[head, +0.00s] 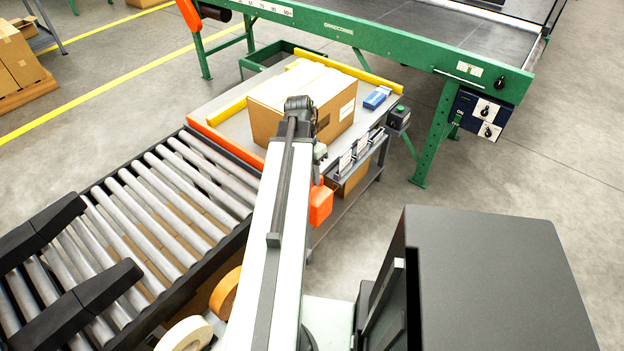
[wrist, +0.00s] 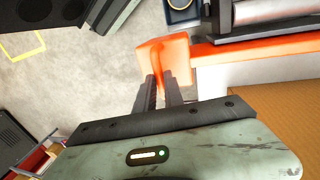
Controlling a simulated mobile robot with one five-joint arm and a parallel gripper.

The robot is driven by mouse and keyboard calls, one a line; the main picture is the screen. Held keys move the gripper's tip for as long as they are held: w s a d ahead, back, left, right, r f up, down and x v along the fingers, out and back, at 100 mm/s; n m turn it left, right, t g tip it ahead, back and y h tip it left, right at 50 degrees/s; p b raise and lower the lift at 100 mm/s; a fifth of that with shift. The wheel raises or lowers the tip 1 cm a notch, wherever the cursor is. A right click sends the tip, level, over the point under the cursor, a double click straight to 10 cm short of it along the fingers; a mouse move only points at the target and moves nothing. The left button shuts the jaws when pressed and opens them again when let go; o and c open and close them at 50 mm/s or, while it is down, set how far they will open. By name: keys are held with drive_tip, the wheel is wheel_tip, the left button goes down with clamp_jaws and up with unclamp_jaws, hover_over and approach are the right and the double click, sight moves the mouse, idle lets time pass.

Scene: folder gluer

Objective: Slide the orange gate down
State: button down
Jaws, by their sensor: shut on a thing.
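The orange gate (head: 228,145) is a low bar between the roller conveyor and the grey table. Its middle is hidden behind my arm in the head view, and an orange block (head: 320,205) shows past the arm at the near end. In the wrist view the gate (wrist: 255,49) runs from the right edge to the orange block (wrist: 163,52). My gripper (wrist: 165,82) is shut on part of the orange block, with its two dark fingers either side of it. The fingertips are hidden in the head view.
A cardboard box (head: 330,105) stands on the table, behind the gate. The roller conveyor (head: 150,210) lies to the left, with black arms over its rollers. A green-framed machine (head: 400,50) stands at the back. The floor to the right is clear.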

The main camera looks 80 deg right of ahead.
sight(313, 190)
drive_tip(key=shift+w+d, duration=0.15)
wheel_tip(313, 190, down, 6)
drive_tip(key=b, duration=0.5)
drive_tip(key=shift+r+b, duration=0.15)
drive_tip(key=shift+b, duration=0.2)
drive_tip(key=shift+r, duration=0.15)
drive_tip(key=c, duration=1.5)
unclamp_jaws()
drive_tip(key=shift+o, duration=0.2)
